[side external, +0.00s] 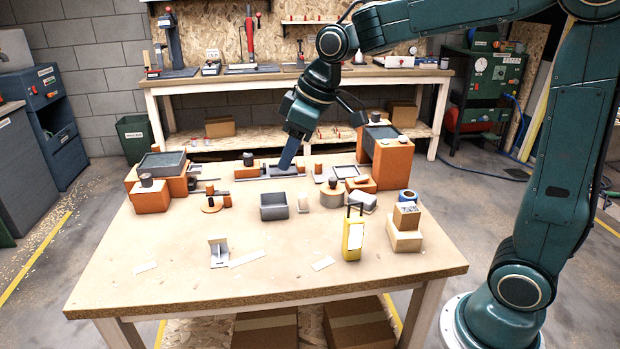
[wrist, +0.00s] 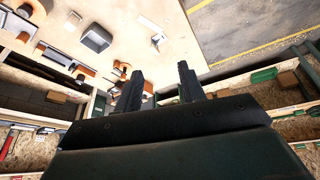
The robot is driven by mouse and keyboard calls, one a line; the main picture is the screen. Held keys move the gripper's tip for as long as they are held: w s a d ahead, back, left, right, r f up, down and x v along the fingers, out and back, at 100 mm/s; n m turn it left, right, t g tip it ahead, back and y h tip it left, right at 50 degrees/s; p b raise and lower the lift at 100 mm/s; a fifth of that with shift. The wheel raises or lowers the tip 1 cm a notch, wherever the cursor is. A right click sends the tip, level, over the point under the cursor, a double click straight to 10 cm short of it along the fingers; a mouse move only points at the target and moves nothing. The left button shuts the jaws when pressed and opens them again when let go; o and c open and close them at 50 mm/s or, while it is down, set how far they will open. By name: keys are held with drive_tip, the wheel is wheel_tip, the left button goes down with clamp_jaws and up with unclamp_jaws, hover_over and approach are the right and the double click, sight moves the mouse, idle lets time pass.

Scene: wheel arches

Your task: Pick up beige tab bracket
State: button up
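A small beige piece (side external: 304,200), upright and tab-like, stands on the table just right of a grey bin (side external: 274,206). A paler bracket (side external: 218,250) with an upright plate stands nearer the front left. I cannot tell for sure which is the beige tab bracket. My gripper (side external: 286,166) points down over the back of the table, behind both pieces and apart from them. In the wrist view its two dark fingers (wrist: 159,72) are spread with nothing between them. The grey bin also shows in the wrist view (wrist: 95,38).
An orange block with a grey tray (side external: 162,163) stands at the left, and a tall orange block (side external: 392,158) at the back right. A yellow case (side external: 353,236) and stacked boxes (side external: 405,228) stand at the right. The front left of the table is mostly clear.

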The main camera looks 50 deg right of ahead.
drive_tip(key=w+f+n+y, duration=0.1)
drive_tip(key=w+f+n, duration=0.1)
drive_tip(key=w+f, duration=0.75)
drive_tip(key=n+g+y, duration=0.1)
drive_tip(key=n, duration=0.2)
approach(217, 236)
drive_tip(key=shift+v, duration=0.8)
drive_tip(key=shift+w+d+f, duration=0.1)
drive_tip(key=shift+x, duration=4.2)
drive_tip(key=shift+x, duration=2.65)
drive_tip(key=shift+s, duration=0.2)
clamp_jaws()
